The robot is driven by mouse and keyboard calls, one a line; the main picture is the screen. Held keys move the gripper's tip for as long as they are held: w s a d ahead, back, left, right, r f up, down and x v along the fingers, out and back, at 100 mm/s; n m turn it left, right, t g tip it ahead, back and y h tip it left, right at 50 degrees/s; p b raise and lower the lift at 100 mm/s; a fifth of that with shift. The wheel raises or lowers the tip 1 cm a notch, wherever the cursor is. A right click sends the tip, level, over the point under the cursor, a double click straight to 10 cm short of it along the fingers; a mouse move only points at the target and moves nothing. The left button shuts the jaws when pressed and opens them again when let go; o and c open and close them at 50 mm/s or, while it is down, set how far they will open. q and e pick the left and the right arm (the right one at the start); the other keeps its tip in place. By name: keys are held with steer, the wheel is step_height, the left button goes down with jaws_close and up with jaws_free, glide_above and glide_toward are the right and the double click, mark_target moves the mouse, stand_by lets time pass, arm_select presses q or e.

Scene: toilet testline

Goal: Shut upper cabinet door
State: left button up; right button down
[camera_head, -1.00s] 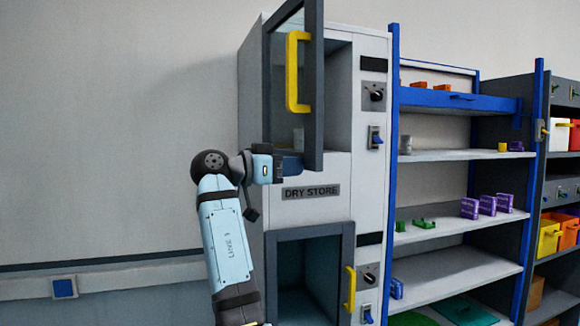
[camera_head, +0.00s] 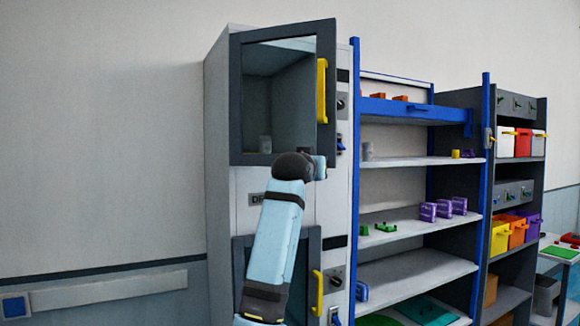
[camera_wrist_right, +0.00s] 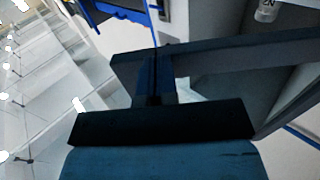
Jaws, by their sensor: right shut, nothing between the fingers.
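The upper cabinet door (camera_head: 240,100) has a dark frame, a clear pane and a yellow handle (camera_head: 322,90) on its right side. It stands ajar, its handle side swung out from the cabinet (camera_head: 217,180). My right arm reaches up from below to the door's lower right corner. In the head view the right gripper's fingers are hidden behind my wrist. In the right wrist view the right gripper (camera_wrist_right: 156,70) is shut and empty, close to the dark door frame (camera_wrist_right: 240,55). Whether it touches the frame I cannot tell. My left gripper is not in view.
A blue-posted shelf rack (camera_head: 420,160) stands directly to the right.

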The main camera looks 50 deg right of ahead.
steer(key=w+d+n+t+y+p, duration=0.4)
steer(key=w+d+n+t+y, duration=0.4)
steer(key=w+d, duration=0.4)
steer(key=shift+d+r+t, duration=0.35)
steer(key=shift+d+t, duration=0.25)
steer(key=shift+d, duration=1.3)
steer(key=shift+r, duration=0.15)
